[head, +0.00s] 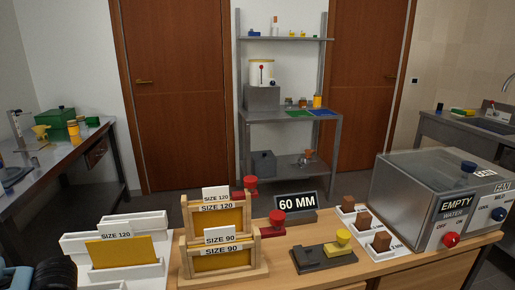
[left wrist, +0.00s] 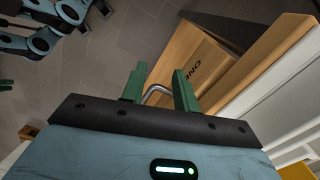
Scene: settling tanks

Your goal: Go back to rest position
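My left gripper (left wrist: 160,85) shows in the left wrist view with its two green fingers apart. A bent silver handle (left wrist: 157,90) shows between or just beyond the fingers. I cannot tell whether they touch it. The handle is by a wooden front (left wrist: 190,65) with partly hidden dark lettering ending in "ND". Blue links of mine and green finger-like pieces show at the upper left of the left wrist view; the right gripper's state is unclear.
The wooden bench holds framed yellow panels (head: 216,219), a white rack (head: 125,270), a "60 MM" sign (head: 297,201), a dark grey block (head: 324,257) and a grey tank (head: 420,190). A side table (head: 70,150) stands left, a metal shelf (head: 290,120) behind.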

